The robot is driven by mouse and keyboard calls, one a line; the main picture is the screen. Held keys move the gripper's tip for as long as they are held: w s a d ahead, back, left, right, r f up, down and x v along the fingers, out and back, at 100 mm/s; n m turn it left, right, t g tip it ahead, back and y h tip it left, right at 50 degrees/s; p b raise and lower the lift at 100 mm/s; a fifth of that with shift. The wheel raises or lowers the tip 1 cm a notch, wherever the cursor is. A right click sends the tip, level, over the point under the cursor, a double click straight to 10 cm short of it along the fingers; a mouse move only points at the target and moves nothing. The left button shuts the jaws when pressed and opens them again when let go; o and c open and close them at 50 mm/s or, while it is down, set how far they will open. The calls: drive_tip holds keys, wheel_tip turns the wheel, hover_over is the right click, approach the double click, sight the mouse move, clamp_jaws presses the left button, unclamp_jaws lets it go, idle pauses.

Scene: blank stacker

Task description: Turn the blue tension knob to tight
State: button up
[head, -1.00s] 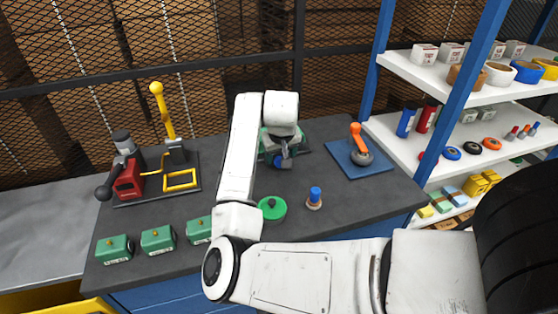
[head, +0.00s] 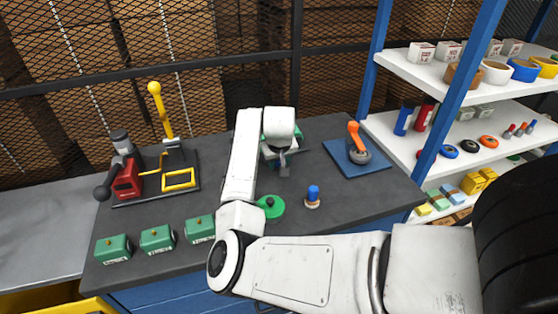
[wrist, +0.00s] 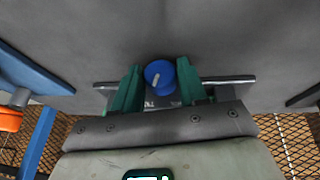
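The blue tension knob (wrist: 158,76) shows in the wrist view, a round knob with a white pointer mark tilted towards the lower left. My gripper (wrist: 160,73) has one green finger on each side of it, with hardly any gap to the knob. I cannot tell whether the fingers press on it. Part of a printed label shows just below the knob, mostly hidden. In the head view my gripper (head: 284,166) is over the back middle of the dark bench (head: 235,265), and the knob is hidden there.
A blue plate with an orange-handled lever (head: 354,135) is right of my gripper. A green disc (head: 271,207) and a blue-topped peg (head: 313,194) stand in front. A red machine (head: 128,180), a yellow lever (head: 163,110) and green boxes (head: 157,239) are left. Shelves (head: 440,75) stand right.

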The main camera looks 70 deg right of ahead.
drive_tip(key=c, duration=0.6)
drive_tip(key=p, duration=0.1)
drive_tip(key=t+y+p, duration=0.1)
drive_tip(key=shift+s+d+r+p, duration=0.15)
drive_tip(key=shift+s+r+p, duration=0.1)
drive_tip(key=shift+r+p, duration=0.1)
drive_tip(key=shift+f+m+t+y+p, duration=0.2)
drive_tip(key=shift+m+t+y+p, duration=0.05)
drive_tip(key=shift+t+y+p, duration=0.3)
drive_tip(key=shift+f+m+t+y+p, duration=0.25)
drive_tip(key=shift+t+y+p, duration=0.15)
drive_tip(key=shift+t, duration=0.25)
drive_tip(key=o, duration=1.1)
drive_tip(key=shift+r, duration=0.1)
drive_tip(key=b+v, duration=0.1)
drive_tip(key=v, duration=0.9)
drive_tip(key=shift+s+r, duration=0.2)
drive_tip(key=shift+r, duration=0.15)
